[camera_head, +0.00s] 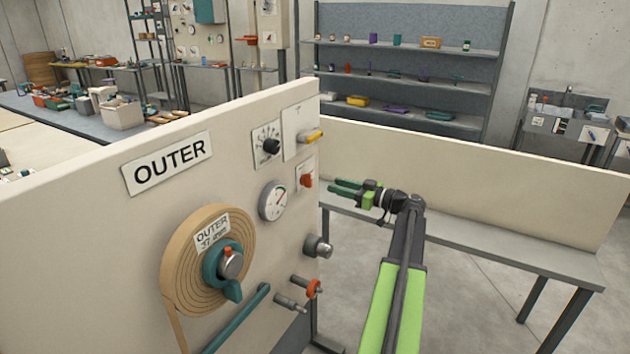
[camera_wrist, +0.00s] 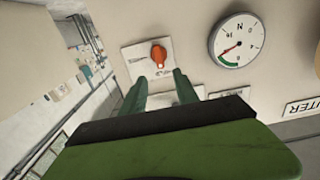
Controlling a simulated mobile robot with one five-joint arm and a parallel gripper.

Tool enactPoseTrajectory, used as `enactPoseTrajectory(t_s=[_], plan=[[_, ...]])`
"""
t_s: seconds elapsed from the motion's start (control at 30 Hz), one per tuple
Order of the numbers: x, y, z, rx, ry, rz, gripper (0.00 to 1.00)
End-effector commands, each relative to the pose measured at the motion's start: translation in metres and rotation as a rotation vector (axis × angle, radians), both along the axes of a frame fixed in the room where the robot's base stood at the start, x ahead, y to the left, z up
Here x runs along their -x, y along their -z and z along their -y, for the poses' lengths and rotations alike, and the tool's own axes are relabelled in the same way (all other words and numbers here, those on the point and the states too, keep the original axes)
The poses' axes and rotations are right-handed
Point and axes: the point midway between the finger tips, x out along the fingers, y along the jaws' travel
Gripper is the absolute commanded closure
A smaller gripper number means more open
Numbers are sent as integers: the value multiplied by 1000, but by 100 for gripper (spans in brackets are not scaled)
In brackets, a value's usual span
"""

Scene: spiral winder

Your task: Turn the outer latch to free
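An orange-red turn knob (camera_head: 306,181) sits on a small pale plate near the right edge of the OUTER panel (camera_head: 120,230). I cannot read a label naming it as the latch. My gripper (camera_head: 333,187) is just right of the panel edge, level with this knob, its green fingers pointing left. In the wrist view the knob (camera_wrist: 158,54) and its plate (camera_wrist: 136,62) lie beyond the two fingers (camera_wrist: 160,80), roughly between them. The fingers are apart and empty, with no contact visible. Printing on the plate is too small to read.
A gauge (camera_head: 273,200) is left of the knob; a yellow handle (camera_head: 311,136) and a black dial (camera_head: 271,147) are above. Below, a grey knob (camera_head: 318,246) and a red handwheel (camera_head: 314,288) stick out. A tape reel (camera_head: 180,265) carries a teal hub (camera_head: 223,272).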

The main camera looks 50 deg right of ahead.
Motion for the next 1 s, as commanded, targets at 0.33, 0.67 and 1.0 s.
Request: enactPoseTrajectory(t_s=[0.33, 0.67, 1.0], plan=[[-76, 0, -18, -1, -2, -1, 64], [-91, 0, -22, -1, 1, -1, 64], [-90, 0, -22, -1, 2, -1, 92]])
